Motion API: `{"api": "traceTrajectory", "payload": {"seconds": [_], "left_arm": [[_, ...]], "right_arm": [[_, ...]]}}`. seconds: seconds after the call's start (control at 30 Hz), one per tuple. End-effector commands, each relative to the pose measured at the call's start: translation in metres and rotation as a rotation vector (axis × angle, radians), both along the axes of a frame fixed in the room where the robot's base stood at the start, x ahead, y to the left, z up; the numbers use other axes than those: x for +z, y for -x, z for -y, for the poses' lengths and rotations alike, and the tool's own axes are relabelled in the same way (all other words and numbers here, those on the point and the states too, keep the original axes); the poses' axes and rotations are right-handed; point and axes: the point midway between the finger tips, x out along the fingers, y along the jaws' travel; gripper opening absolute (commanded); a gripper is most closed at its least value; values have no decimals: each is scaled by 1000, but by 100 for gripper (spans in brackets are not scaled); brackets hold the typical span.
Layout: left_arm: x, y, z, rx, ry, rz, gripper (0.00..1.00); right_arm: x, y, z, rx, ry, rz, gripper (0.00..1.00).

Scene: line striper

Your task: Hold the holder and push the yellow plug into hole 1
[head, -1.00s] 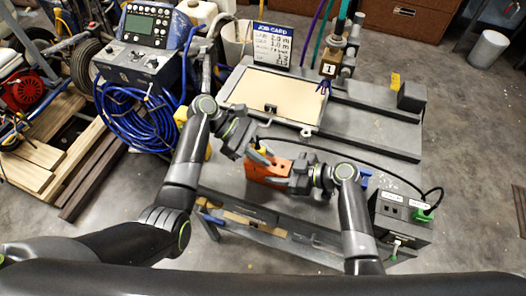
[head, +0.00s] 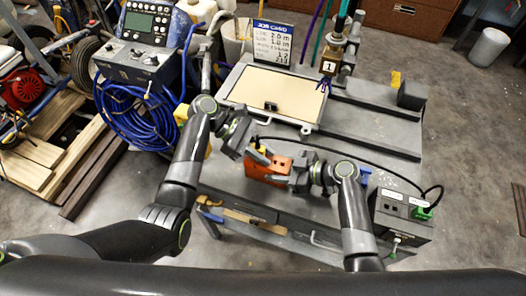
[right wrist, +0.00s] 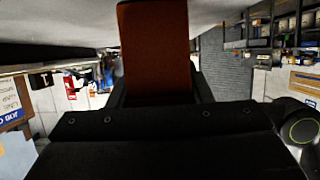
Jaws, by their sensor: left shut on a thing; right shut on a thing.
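The orange holder (head: 268,170) is held above the front of the grey workbench, near its middle. My right gripper (head: 287,170) is shut on the holder's right end; in the right wrist view the holder (right wrist: 154,45) extends up from between the jaws. My left gripper (head: 261,154) is shut at the holder's upper left side, its fingertips close against it. The yellow plug is mostly hidden between those fingers. I cannot tell how far it sits in a hole, and the hole numbers are too small to read.
The grey workbench (head: 375,140) carries a beige panel (head: 275,95), a job card (head: 273,43) and a black cable. A dark box with a green plug (head: 424,214) stands at the front right. A coil of blue hose (head: 135,120) is at the left.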

Motion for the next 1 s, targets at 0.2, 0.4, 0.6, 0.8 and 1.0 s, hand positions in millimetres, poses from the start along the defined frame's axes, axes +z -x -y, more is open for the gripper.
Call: {"api": "traceTrajectory", "payload": {"seconds": [0.2,0.4,0.6,0.8,1.0], "left_arm": [[-2,0,0,1,-1,-1,0],[2,0,0,1,-2,-1,0],[9,0,0,1,-1,0,0],[14,0,0,1,-1,0,0],[15,0,0,1,-1,0,0]], "right_arm": [[0,0,0,1,-1,1,8],[0,0,0,1,-1,1,8],[0,0,0,0,-1,0,8],[0,0,0,0,-1,0,8],[0,0,0,0,-1,0,8]]}}
